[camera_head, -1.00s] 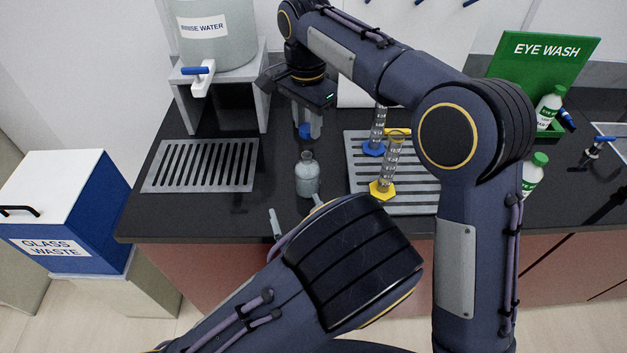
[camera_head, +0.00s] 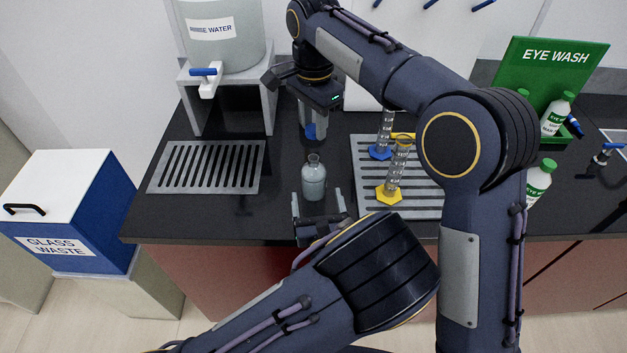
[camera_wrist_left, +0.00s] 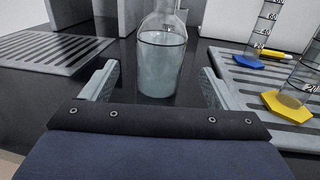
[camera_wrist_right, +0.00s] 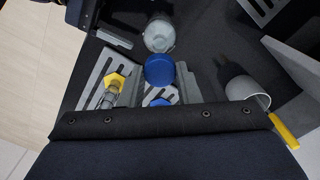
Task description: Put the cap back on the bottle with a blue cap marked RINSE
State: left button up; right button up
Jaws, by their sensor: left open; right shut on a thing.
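The clear bottle (camera_head: 314,182) stands upright and uncapped on the black bench, holding pale liquid; no RINSE marking is readable. My right gripper (camera_head: 314,126) is shut on the blue cap (camera_head: 310,131), above and behind the bottle. In the right wrist view the cap (camera_wrist_right: 159,70) is between the fingers, with the bottle (camera_wrist_right: 159,38) apart from it. My left gripper (camera_head: 320,204) is open and low in front of the bottle. In the left wrist view the bottle (camera_wrist_left: 161,62) stands centred between and just beyond the open fingers.
Two measuring cylinders, with a blue base (camera_head: 380,153) and a yellow base (camera_head: 389,195), stand on the slotted mat (camera_head: 425,205) to the right. Another slotted mat (camera_head: 160,178) lies left, below the water tank (camera_head: 222,40). Eye wash bottles (camera_head: 540,180) are further right.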

pick_arm(q)
jog(key=w, duration=0.4)
jog(key=w+a, duration=0.1)
jog(key=w, duration=0.1)
jog(key=shift+w, duration=0.25)
jog(key=shift+c, duration=0.4)
jog(key=c, duration=1.4)
pick_arm(e)
send_over(314, 157)
jog(key=shift+f, duration=2.5)
jog(key=shift+f, duration=0.85)
jog(key=shift+f, duration=0.55)
pick_arm(q)
grip_shut()
pick_arm(e)
jog(key=shift+m, duration=1.7)
